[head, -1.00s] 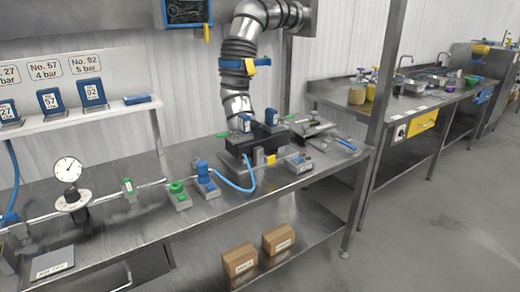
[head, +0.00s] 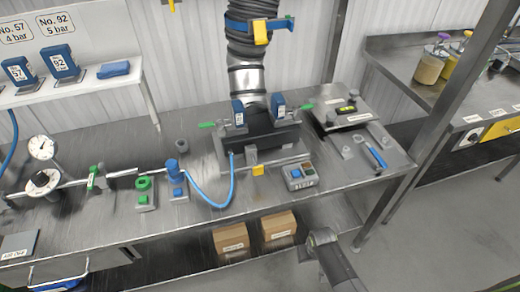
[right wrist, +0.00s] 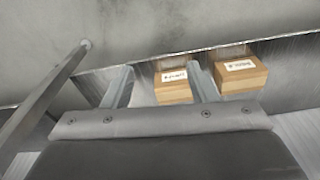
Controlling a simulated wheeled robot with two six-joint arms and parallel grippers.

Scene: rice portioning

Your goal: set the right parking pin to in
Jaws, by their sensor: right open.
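A dark fixture (head: 262,141) stands on the steel bench below a ribbed duct (head: 252,45). It carries two blue tagged blocks, a left one (head: 238,112) and a right one (head: 278,104), with green levers (head: 306,106) beside them. I cannot tell which small part is the right parking pin. A yellow tag (head: 258,170) hangs at the fixture's front. My right gripper (head: 318,238) is low in front of the bench, apart from the fixture. In the right wrist view its two fingers (right wrist: 160,84) are spread and empty. My left gripper is not in view.
A button box (head: 299,176) and a plate with a level (head: 345,108) sit right of the fixture. A blue hose (head: 213,203) loops at its left. Cardboard boxes (head: 279,226) stand on the lower shelf. A bench post (head: 430,135) rises at right.

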